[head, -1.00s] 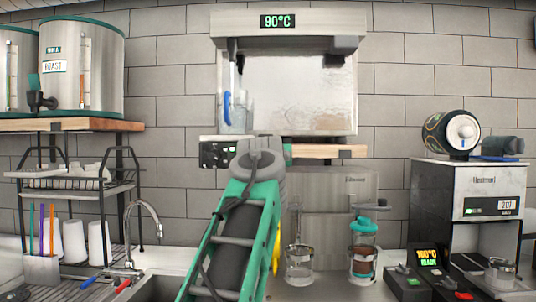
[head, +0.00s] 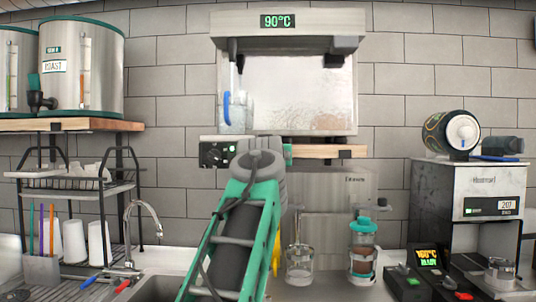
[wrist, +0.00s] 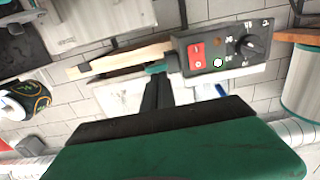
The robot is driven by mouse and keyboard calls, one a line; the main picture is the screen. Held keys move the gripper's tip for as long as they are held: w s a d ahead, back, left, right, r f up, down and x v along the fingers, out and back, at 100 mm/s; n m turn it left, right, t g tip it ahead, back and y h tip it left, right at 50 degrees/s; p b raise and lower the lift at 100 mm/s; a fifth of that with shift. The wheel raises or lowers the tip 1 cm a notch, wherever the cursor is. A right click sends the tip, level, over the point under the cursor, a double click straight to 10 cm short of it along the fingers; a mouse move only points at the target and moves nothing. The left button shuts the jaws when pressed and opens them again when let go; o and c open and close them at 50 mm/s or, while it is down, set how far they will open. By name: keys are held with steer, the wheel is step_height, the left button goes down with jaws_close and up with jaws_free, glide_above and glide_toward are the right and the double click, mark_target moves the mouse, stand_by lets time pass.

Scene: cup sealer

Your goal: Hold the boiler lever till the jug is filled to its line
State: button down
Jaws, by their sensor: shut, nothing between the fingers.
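The boiler (head: 290,22) hangs on the back wall with a 90°C display. A dark upright part at its left front, which looks like the lever (head: 233,48), has a thin pale stream or tube below it. The clear jug (head: 236,118) with a blue handle stands beneath, on the left. Its contents look pale; I cannot read its line or exact level. My gripper (wrist: 155,95) is shut and empty in the wrist view, in front of the wooden shelf and switch panel. In the head view my arm mostly hides it. It appears apart from the lever and jug.
The switch panel (head: 217,154) with a red switch and knob sits under the jug. A wooden shelf (head: 325,151) runs right of it. A glass (head: 299,264) and a teal-topped grinder (head: 363,245) stand on the counter. The sink (head: 160,288) is left.

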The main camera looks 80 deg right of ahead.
steer(key=s+a+r, duration=0.2)
steer(key=a+r, duration=0.2)
steer(key=a, duration=0.6)
steer(key=shift+a+r+p, duration=0.15)
steer(key=shift+a+p, duration=0.15)
